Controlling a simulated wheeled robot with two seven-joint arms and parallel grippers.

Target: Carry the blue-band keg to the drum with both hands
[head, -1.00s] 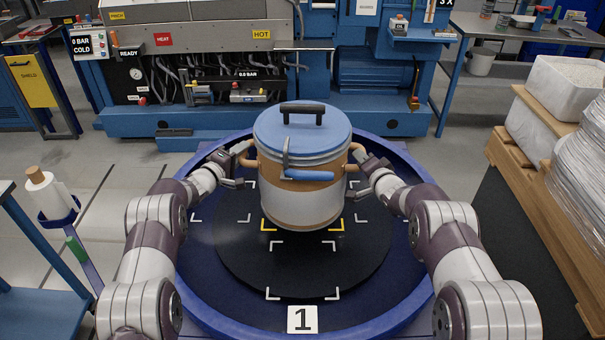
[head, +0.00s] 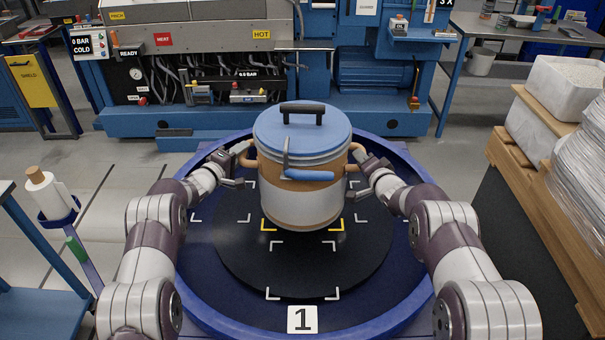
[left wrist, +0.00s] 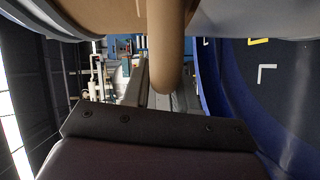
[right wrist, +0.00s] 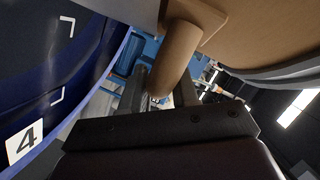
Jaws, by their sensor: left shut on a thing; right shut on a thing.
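The keg (head: 302,205) is upright over the middle of a black disc, with a blue lid (head: 275,125), a black top grip, a tan band and a pale lower body. A blue latch lever (head: 308,175) crosses its front. My left gripper (head: 243,162) is shut on the keg's left tan handle, which shows in the left wrist view (left wrist: 168,50). My right gripper (head: 358,167) is shut on the right tan handle, seen in the right wrist view (right wrist: 178,60). Dark shadow lies under the keg; I cannot tell whether its base touches the disc.
The black disc (head: 240,255) with white and yellow corner marks lies inside a round blue rim (head: 205,305) with a "1" plate (head: 302,319). A blue machine (head: 230,120) stands behind. A wooden pallet (head: 545,215) with wrapped goods is at right, a paper roll (head: 47,195) at left.

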